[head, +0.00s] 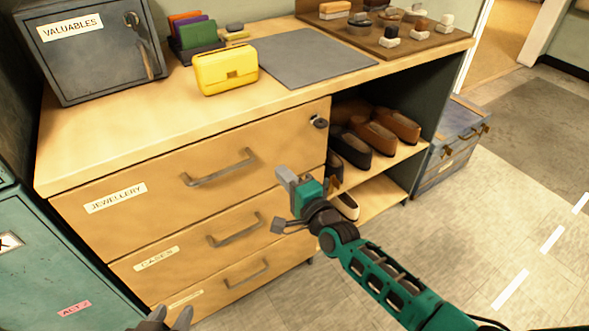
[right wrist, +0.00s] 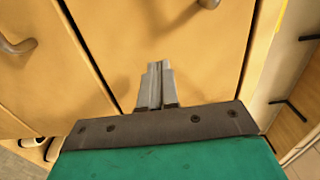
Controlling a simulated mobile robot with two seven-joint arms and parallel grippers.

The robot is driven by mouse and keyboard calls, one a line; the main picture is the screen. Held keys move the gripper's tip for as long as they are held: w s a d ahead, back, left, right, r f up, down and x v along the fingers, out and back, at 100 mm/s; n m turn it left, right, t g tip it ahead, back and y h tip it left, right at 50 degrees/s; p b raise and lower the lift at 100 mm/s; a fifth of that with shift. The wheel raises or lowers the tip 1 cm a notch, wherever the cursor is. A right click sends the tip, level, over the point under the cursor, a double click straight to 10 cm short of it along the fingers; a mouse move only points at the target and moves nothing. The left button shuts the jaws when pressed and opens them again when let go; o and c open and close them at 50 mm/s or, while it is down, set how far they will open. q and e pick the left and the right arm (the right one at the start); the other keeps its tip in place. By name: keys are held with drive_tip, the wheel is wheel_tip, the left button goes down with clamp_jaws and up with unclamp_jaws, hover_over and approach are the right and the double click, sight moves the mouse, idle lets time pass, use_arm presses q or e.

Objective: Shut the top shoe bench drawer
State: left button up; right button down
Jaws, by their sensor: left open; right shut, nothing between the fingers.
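The shoe bench (head: 140,135) has a stack of wooden drawers on its left side. Its top drawer (head: 140,215), labelled JEWELLERY, has a grey bar handle (head: 218,168) and looks flush with the drawers below; I see no clear gap. My right gripper (head: 284,178) is shut and empty, in front of the right part of the top drawer. In the right wrist view its fingertips (right wrist: 157,66) point at the wooden drawer fronts (right wrist: 190,60); I cannot tell if they touch.
The CASES drawer (head: 190,255) and a third drawer (head: 225,290) lie below. A lock (head: 319,122) sits at the top drawer's upper right corner. Shoes (head: 372,137) fill the open shelves to the right. A yellow bag (head: 226,70) and a grey safe (head: 95,50) stand on the bench.

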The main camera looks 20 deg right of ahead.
use_arm(q)
wheel_tip(320, 180, up, 7)
drive_tip(key=s+a+y+p, duration=0.1)
drive_tip(key=a+p, duration=0.1)
drive_tip(key=p, duration=0.9)
drive_tip(key=shift+s+a, duration=0.35)
drive_tip(key=shift+s, duration=0.05)
use_arm(e)
drive_tip(key=s+d+n+g+h, duration=0.1)
drive_tip(key=s+d+n+g, duration=0.2)
drive_tip(key=s+n, duration=0.5)
drive_tip(key=s+d+n+g+h, duration=0.2)
drive_tip(key=s+n, duration=0.7)
drive_tip(key=s, duration=0.8)
drive_tip(key=shift+d+r+g+h, duration=0.3)
drive_tip(key=shift+d+g, duration=0.4)
drive_tip(key=shift+d, duration=0.05)
use_arm(q)
drive_tip(key=shift+d, duration=0.15)
use_arm(e)
drive_tip(key=shift+w, duration=0.1)
drive_tip(key=c, duration=1.8)
unclamp_jaws()
